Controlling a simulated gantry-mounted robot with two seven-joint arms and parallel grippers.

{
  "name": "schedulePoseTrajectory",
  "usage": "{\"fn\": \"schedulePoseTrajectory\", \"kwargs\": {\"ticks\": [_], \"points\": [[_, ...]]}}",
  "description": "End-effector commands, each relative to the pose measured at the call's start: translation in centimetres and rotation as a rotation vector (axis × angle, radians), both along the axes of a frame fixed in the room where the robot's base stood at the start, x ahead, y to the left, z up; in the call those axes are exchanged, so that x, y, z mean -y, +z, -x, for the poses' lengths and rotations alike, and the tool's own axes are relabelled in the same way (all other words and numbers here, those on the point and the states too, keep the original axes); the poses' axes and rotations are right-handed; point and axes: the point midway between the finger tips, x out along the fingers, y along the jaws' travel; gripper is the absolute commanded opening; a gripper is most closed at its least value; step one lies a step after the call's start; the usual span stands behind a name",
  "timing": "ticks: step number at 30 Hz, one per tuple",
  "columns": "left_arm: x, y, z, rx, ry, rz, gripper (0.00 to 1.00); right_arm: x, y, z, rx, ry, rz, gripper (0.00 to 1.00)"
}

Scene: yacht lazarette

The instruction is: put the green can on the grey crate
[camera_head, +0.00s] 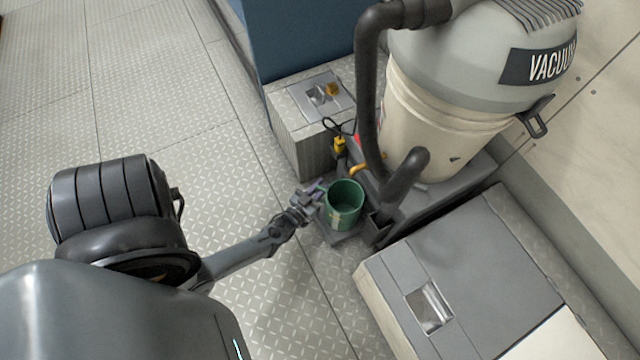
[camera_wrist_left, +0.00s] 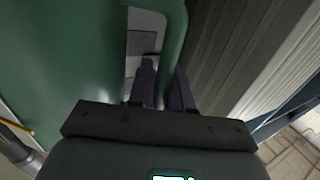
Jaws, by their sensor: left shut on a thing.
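The green can (camera_head: 343,204), open at the top, stands upright beside the vacuum's base in the head view. Its green side (camera_wrist_left: 60,60) fills the left of the left wrist view. My left gripper (camera_head: 313,198) is at the can's left side. In the left wrist view its fingers (camera_wrist_left: 163,88) are shut on the can's green handle. Whether the can touches the surface below cannot be told. A grey box with a ribbed side (camera_head: 296,138) stands behind the can, and a larger grey-lidded box (camera_head: 480,255) stands at lower right. My right gripper is not in view.
A large vacuum (camera_head: 450,105) with a thick dark hose (camera_head: 367,75) stands right of the can. A yellow object (camera_head: 340,146) with a black cord is by the ribbed box. A small orange item (camera_head: 333,89) lies on its lid. The patterned floor (camera_head: 150,80) at left is clear.

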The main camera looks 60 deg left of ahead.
Motion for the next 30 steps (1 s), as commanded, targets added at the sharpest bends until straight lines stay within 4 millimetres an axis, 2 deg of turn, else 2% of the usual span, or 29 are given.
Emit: {"fn": "schedulePoseTrajectory", "kwargs": {"ticks": [1,5,17,23,30], "points": [[0.0,-0.1,0.0,-0.001,0.000,0.000,0.23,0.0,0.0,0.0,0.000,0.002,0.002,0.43],[0.0,0.0,0.0,0.000,0.000,0.000,0.43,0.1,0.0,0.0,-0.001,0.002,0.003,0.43],[0.0,0.3,0.0,0.001,0.000,0.000,0.44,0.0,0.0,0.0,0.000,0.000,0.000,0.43],[1.0,0.5,2.3,-0.004,0.000,0.002,0.44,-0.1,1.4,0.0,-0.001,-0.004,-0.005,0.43],[2.9,0.5,6.4,-0.004,0.001,0.002,0.44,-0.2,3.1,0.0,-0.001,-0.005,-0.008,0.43]]}}
